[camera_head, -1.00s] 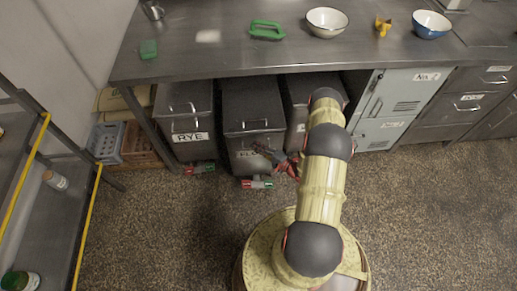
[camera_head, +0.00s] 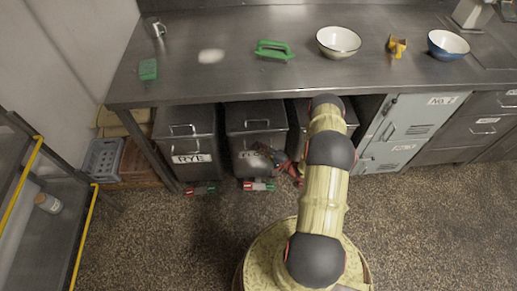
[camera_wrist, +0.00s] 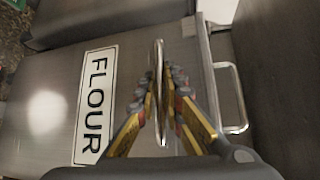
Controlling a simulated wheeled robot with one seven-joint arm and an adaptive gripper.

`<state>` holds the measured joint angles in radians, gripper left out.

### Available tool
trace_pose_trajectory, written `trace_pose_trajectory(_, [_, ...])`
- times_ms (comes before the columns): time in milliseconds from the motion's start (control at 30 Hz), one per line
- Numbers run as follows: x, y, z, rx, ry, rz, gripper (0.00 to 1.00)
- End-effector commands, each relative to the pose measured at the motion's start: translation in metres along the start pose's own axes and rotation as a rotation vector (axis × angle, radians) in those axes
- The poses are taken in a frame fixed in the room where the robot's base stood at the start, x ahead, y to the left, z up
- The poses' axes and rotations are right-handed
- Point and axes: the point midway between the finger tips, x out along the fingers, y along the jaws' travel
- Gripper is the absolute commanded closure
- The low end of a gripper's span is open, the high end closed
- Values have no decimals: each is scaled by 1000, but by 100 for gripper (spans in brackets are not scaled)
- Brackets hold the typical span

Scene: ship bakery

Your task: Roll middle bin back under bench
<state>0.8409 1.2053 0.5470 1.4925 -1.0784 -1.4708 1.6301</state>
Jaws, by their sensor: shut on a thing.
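The middle bin (camera_head: 245,140), dark grey metal with a FLOUR label (camera_wrist: 95,105), stands under the bench edge between two similar bins. Its front looks about level with the RYE bin (camera_head: 185,140) to its left. A red-and-white foot part (camera_head: 258,186) shows at its base. My gripper (camera_wrist: 163,92) is shut on a thin metal handle (camera_wrist: 159,75) on the bin's front. A second, wider handle (camera_wrist: 238,98) shows beside it, clear of the fingers. In the head view, my gripper partly covers the label.
The steel bench (camera_head: 215,85) runs above, with bowls and a green brush on top. A third bin (camera_head: 300,112) is close on the right, partly behind my arm. Grey lockers (camera_head: 408,130) stand further right. A yellow-edged rack (camera_head: 60,215) is at left. Floor in front is clear.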

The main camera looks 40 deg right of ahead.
Motion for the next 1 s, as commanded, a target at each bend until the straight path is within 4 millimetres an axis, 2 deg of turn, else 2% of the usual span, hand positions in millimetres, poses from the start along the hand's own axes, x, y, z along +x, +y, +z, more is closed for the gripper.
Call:
trace_pose_trajectory(200, [2,-2,-6,-10,7,-1,100])
trace_pose_trajectory(233, [2,-2,-6,-10,7,-1,90])
trace_pose_trajectory(567, [2,-2,-4,-9,4,-2,71])
trace_pose_trajectory(1000, [-4,-2,-4,-6,5,-2,71])
